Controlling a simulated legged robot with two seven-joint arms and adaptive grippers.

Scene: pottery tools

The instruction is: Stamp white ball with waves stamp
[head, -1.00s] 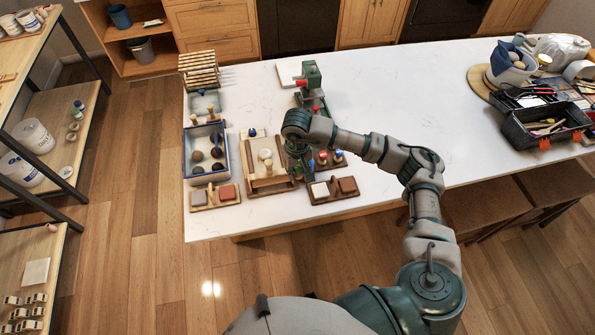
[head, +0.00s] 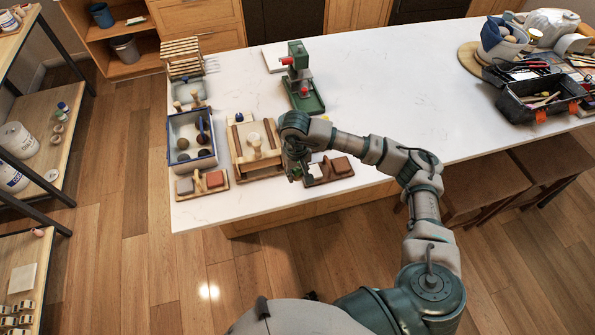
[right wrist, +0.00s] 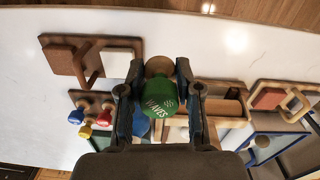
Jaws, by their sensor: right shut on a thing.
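The waves stamp (right wrist: 160,98), green with "WAVES" on its round top, is between the fingers of my right gripper (right wrist: 160,95) in the right wrist view. The gripper is shut on it. A beige round part shows just beyond the green top; I cannot tell whether it belongs to the stamp. In the head view my right gripper (head: 296,170) hangs at the right side of a wooden tray, and the stamp is hard to make out there. A pale round thing (head: 253,139), likely the white ball, sits in the wooden tray (head: 237,160). My left gripper is not in view.
Other stamps with red (right wrist: 104,118), yellow (right wrist: 86,131) and blue (right wrist: 76,116) tops stand in a rack near the gripper. A blue-rimmed box (head: 171,142) with balls is at the left. A green press (head: 303,85) stands behind. The table's middle is clear.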

